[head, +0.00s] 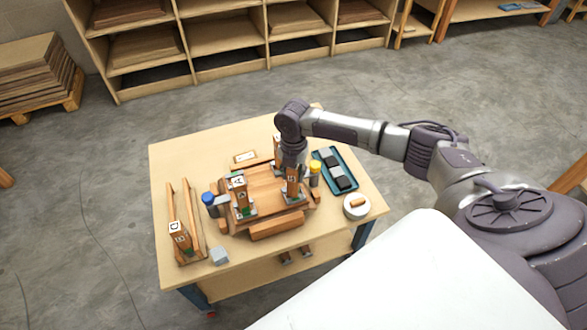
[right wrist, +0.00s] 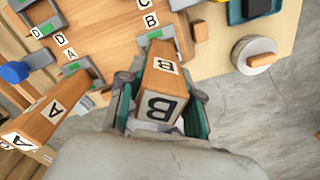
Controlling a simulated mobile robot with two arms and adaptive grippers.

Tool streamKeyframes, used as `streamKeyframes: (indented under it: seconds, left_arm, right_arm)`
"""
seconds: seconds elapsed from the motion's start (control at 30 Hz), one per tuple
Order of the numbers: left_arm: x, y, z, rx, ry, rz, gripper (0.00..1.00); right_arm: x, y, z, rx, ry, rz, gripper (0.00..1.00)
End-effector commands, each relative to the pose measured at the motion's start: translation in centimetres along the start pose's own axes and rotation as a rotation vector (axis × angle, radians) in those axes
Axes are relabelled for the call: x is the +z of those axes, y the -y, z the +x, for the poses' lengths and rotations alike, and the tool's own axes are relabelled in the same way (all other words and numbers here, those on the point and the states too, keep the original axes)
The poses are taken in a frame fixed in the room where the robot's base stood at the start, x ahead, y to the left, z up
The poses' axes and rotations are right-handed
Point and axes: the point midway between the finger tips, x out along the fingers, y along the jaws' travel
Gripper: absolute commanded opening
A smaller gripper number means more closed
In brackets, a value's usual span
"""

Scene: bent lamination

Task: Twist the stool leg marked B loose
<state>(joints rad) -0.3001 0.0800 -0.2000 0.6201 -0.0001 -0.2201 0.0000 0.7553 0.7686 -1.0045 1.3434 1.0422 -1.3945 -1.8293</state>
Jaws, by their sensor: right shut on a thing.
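The stool seat (head: 262,190) lies underside up on the workbench, with legs standing from its corner brackets. Leg B (head: 291,187) stands at the near right corner; in the right wrist view it shows with its B end toward the camera (right wrist: 160,95). My right gripper (right wrist: 160,110) comes from above and is shut on leg B, a finger on each side. Leg A (head: 240,190) stands at the near left corner, and another leg (head: 278,145) stands behind B. Leg D (head: 181,238) is off the seat, in the wooden rack at left. My left gripper is out of view.
A dark tray (head: 323,157) and a round white container (head: 356,213) are at right. A grey block (head: 219,256) lies near the front edge of the workbench (head: 168,158).

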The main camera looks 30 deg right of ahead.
Motion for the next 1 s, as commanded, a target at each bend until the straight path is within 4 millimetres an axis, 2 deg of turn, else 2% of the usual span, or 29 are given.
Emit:
streamKeyframes:
  seconds: [0.37,0.7,1.0]
  left_arm:
    - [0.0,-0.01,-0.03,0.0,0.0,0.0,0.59]
    - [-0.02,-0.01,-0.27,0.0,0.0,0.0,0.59]
    - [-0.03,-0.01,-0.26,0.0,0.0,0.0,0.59]
  right_arm:
    - [0.01,-0.03,-0.01,0.001,0.0,-0.032,0.0]
    - [0.0,0.0,0.01,0.0,0.0,-0.335,0.0]
    - [0.01,0.01,0.03,0.0,0.0,-0.342,0.0]
